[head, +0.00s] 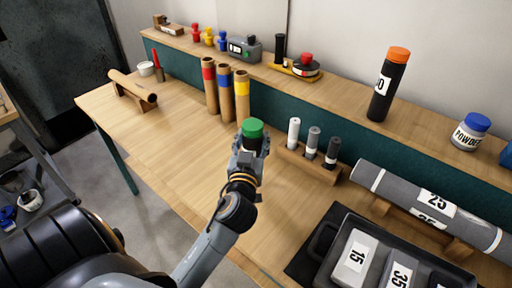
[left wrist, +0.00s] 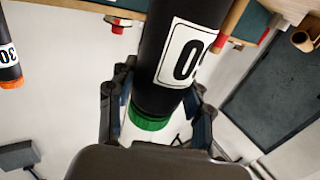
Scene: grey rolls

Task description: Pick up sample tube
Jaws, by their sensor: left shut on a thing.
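A dark tube with a green cap (head: 252,127) is in my left gripper (head: 249,148), above the bench in the head view. In the left wrist view the same black tube (left wrist: 167,60), with a white label, runs between the two fingers, its green cap (left wrist: 150,122) near the palm. The left gripper is shut on it. The gripper hides most of the tube's body in the head view. A similar dark tube with an orange cap (head: 381,92) stands upright on the raised back shelf. My right gripper is not in view.
Cardboard tubes with red, blue and yellow bands (head: 225,92) stand behind the gripper. A wooden rack with small cylinders (head: 313,140) is to its right. A large grey roll (head: 430,205) lies on supports. A dark tray (head: 325,238) holds labelled blocks. The bench's left middle is clear.

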